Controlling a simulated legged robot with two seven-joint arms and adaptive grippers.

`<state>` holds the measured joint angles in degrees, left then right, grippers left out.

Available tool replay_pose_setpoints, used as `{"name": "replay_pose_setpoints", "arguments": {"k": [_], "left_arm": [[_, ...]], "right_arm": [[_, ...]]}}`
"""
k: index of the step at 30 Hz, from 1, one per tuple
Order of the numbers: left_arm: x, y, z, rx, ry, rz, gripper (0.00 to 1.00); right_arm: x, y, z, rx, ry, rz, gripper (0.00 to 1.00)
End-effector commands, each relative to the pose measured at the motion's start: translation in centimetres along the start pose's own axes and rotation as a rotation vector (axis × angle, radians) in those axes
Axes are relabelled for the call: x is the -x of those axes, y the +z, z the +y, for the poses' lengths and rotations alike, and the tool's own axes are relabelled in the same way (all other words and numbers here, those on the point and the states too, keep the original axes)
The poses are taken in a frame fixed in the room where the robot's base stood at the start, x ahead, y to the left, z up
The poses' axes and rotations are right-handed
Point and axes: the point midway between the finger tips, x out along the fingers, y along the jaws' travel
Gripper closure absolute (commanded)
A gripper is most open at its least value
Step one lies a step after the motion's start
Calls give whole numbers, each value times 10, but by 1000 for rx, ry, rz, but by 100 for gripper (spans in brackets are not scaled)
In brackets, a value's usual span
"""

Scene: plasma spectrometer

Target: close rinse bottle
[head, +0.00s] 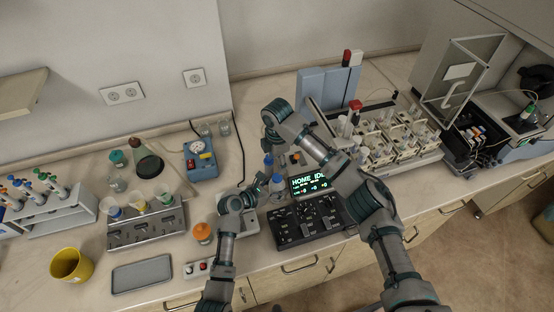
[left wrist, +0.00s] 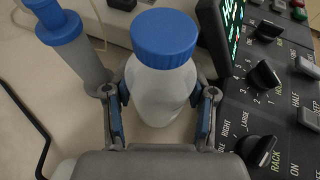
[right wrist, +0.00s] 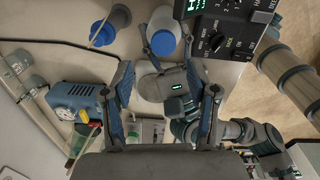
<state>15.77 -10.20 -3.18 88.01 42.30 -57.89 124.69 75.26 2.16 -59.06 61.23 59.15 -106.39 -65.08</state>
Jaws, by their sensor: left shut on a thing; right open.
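The rinse bottle (left wrist: 158,95) is white with a round blue cap (left wrist: 165,36) seated on its top. It stands upright on the bench in the left wrist view. My left gripper (left wrist: 160,100) has a finger on each side of the bottle body and is shut on it. The bottle (head: 277,184) also shows in the head view, left of the display. My right gripper (right wrist: 157,62) is open and empty, held above the bench. The blue cap (right wrist: 163,42) shows near its fingertips in the right wrist view. In the head view its fingers are mostly hidden.
A blue-topped cylinder with a thin tube (left wrist: 72,45) stands close left of the bottle. The black control panel (head: 305,222) and lit display (head: 311,184) are close on its right. A blue gauge box (head: 200,160) stands farther left.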

Motion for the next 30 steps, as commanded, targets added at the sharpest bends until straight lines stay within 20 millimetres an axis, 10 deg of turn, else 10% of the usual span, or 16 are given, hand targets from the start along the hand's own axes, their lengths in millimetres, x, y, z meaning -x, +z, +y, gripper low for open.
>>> {"name": "replay_pose_setpoints", "arguments": {"k": [20, 30], "left_arm": [[0, -1, 0, 1, 0, 2, 100], [0, -1, 0, 1, 0, 2, 100]], "right_arm": [[2, -1, -1, 275, -32, 23, 41], [-43, -2, -3, 272, -34, 23, 41]]}}
